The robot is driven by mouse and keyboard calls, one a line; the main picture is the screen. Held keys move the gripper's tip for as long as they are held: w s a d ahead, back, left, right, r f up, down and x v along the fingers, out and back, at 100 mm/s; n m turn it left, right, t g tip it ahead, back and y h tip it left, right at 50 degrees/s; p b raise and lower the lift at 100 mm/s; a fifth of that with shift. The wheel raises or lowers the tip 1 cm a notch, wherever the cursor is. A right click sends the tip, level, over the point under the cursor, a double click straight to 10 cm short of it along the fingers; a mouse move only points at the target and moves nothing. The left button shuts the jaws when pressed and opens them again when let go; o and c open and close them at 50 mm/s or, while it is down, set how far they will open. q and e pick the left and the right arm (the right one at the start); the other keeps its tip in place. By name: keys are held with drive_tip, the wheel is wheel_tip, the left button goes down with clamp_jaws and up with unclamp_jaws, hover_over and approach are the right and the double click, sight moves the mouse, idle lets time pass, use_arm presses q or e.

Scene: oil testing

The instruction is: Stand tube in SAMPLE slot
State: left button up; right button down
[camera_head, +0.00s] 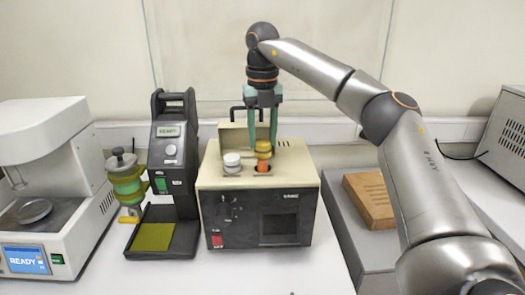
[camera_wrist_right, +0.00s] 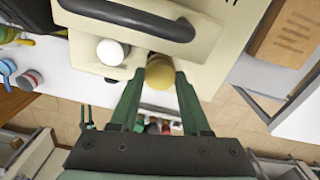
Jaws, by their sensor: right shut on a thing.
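The tube (camera_head: 263,164) has a yellow cap and an orange body. It stands upright at an opening in the top of the beige and black tester; its lower end is hidden, so I cannot tell how deep it sits. My right gripper (camera_head: 263,143) points straight down with its green fingers on either side of the yellow cap, shut on it. The right wrist view shows the yellow cap (camera_wrist_right: 160,73) between the fingertips (camera_wrist_right: 159,78). A white-capped tube (camera_head: 232,160) stands just left in the tester's top, also seen in the right wrist view (camera_wrist_right: 111,52). No SAMPLE label is readable. My left gripper is not in view.
The tester (camera_head: 221,205) has a raised lid (camera_head: 238,135) and a dark handle behind the tubes. A wooden block (camera_head: 370,200) lies right.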

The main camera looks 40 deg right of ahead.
sight(263, 142)
drive_tip(key=shift+f, duration=1.85)
drive_tip(key=shift+c, duration=1.8)
unclamp_jaws()
wheel_tip(263, 142, up, 12)
